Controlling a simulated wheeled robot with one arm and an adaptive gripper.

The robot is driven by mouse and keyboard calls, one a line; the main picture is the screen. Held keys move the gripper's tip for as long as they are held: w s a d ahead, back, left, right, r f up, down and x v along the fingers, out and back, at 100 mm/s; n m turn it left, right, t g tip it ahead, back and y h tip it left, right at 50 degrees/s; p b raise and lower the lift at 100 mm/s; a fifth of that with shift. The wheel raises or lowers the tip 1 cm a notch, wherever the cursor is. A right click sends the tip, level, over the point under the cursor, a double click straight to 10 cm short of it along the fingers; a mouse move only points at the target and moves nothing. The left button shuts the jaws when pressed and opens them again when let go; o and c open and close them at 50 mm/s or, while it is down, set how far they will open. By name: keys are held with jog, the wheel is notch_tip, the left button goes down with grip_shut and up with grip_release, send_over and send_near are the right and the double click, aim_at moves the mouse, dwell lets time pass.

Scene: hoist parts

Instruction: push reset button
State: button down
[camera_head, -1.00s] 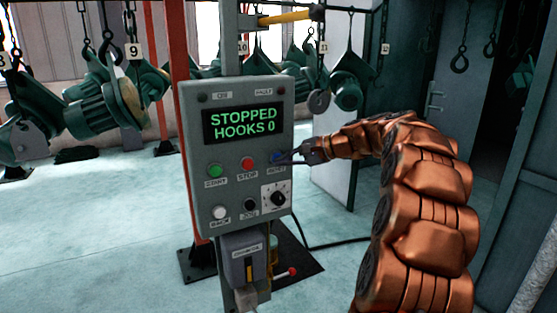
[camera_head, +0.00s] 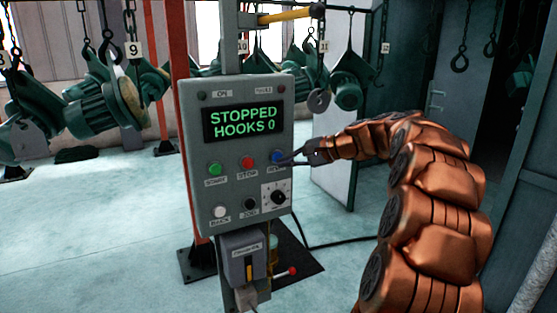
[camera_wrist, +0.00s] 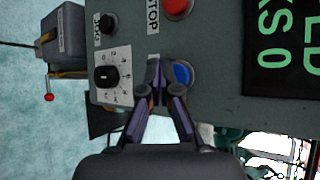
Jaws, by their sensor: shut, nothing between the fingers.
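The blue reset button (camera_head: 277,157) sits at the right of the middle button row on a grey control panel (camera_head: 230,186). The panel's screen (camera_head: 242,122) reads "STOPPED HOOKS 0". My gripper (camera_head: 284,160) is shut and empty, with its tips at the blue button's lower right edge. In the wrist view the blue button (camera_wrist: 182,74) shows just right of my shut fingertips (camera_wrist: 157,66), which partly cover it. I cannot tell whether the tips touch the button or the panel face.
A red stop button (camera_head: 247,162), a green start button (camera_head: 214,169), white and black buttons and a rotary dial (camera_head: 278,197) are close by. Motors hang on hooks behind. A grey box (camera_head: 245,257) with a red-knobbed lever (camera_head: 292,271) is below.

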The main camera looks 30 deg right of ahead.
jog(key=shift+s, duration=0.1)
jog(key=s, duration=0.1)
jog(key=s+b, duration=0.1)
jog(key=s, duration=0.2)
jog(key=shift+s+a, duration=0.25)
jog(key=shift+s, duration=0.1)
dwell(0.3)
dwell(0.5)
